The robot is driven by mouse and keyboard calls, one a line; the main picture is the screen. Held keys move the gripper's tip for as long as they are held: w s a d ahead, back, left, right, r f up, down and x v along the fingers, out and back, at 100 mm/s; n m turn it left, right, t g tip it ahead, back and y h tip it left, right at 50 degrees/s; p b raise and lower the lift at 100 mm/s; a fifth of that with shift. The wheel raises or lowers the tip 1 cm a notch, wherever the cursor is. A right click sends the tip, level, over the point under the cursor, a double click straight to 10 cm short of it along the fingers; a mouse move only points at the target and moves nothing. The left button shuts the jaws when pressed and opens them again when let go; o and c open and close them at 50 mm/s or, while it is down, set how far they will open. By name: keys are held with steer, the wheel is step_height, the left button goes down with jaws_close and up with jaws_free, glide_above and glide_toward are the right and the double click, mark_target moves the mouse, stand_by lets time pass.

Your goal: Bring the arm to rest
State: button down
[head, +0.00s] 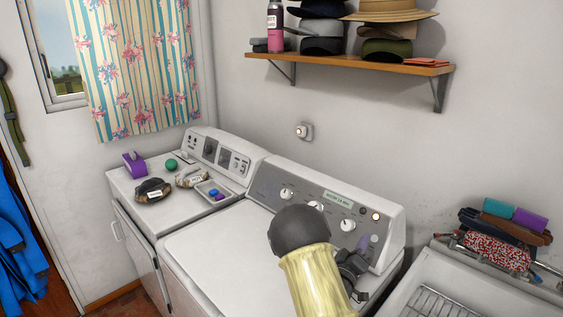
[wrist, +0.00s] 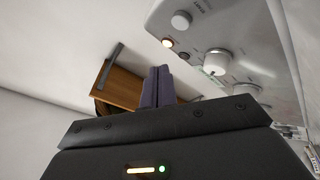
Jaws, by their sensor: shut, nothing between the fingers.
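My arm (head: 312,280), pale yellow with a dark rounded joint, reaches up from the bottom of the head view in front of the washer's control panel. My gripper (head: 368,244) shows partly behind the arm, close to the right part of that panel. In the wrist view, the two purple-grey fingers of my gripper (wrist: 157,72) lie together, shut and empty. I cannot tell whether the fingers touch the panel.
The washer (head: 210,248) is below my arm, its panel (head: 330,212) carrying knobs. A dryer (head: 128,190) on the left bears small items. A utility tub (head: 400,300) with loaded rim stands right. A shelf (head: 350,62) with hats hangs above. Open wall space lies between.

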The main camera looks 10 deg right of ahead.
steer(key=s+a+m+g+y+p, duration=0.25)
steer(key=s+a+g+y, duration=0.45)
steer(key=a+y, duration=0.45)
steer(key=s+a+r+g+y, duration=0.1)
steer(key=s+a+g, duration=0.1)
steer(key=s, duration=0.7)
steer(key=s+a+r+g+y+p, duration=0.1)
steer(key=s+a+g, duration=0.1)
steer(key=s, duration=0.7)
steer(key=shift+s+a+g, duration=0.25)
steer(key=shift+a+g, duration=0.05)
steer(key=shift+g, duration=0.4)
